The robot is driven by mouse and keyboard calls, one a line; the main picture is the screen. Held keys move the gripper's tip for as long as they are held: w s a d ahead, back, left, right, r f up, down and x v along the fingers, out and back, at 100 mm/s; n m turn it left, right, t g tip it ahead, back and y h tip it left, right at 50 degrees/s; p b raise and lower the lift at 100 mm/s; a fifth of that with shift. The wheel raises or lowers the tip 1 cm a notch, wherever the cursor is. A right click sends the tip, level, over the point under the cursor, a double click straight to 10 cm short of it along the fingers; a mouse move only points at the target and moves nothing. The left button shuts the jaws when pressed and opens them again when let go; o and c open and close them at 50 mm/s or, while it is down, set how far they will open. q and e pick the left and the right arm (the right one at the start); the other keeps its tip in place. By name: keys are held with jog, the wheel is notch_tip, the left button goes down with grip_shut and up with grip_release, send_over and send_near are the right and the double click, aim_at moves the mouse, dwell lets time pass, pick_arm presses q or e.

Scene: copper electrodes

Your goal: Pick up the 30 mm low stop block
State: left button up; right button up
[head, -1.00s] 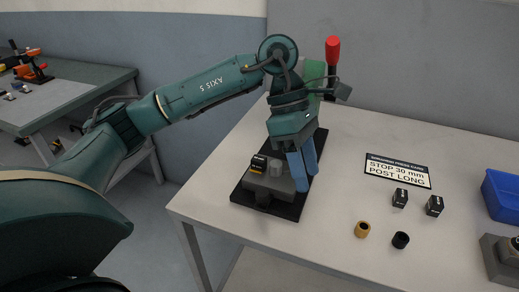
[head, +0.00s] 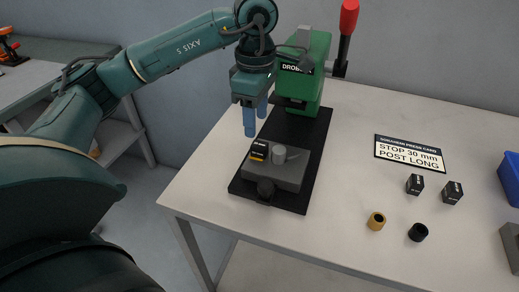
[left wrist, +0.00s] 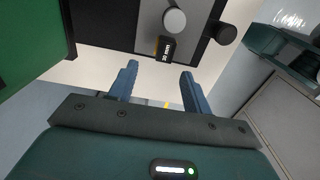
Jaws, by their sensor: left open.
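A small black block with a yellow band and a white label (head: 259,151) sits on the grey press fixture (head: 290,176), beside a light grey cylinder (head: 279,154). The block also shows in the left wrist view (left wrist: 166,49), where its label seems to read 30 mm. My left gripper (head: 256,115) is open and empty, above and behind the block in the head view. In the left wrist view its fingers (left wrist: 158,75) point towards the block, with a gap between. My right gripper is not in view.
The green press (head: 308,80) with a red-knobbed lever stands behind the fixture. Two black blocks (head: 415,184) (head: 452,192), a brass bush (head: 376,221) and a black bush (head: 418,232) stand right, near a card (head: 410,153) reading STOP 30 mm, POST LONG.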

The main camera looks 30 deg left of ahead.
aim_at(258, 144)
pick_arm(q)
jog(key=f, duration=0.4)
jog(key=shift+s+d+f, duration=0.35)
jog(key=shift+f, duration=0.55)
grip_shut()
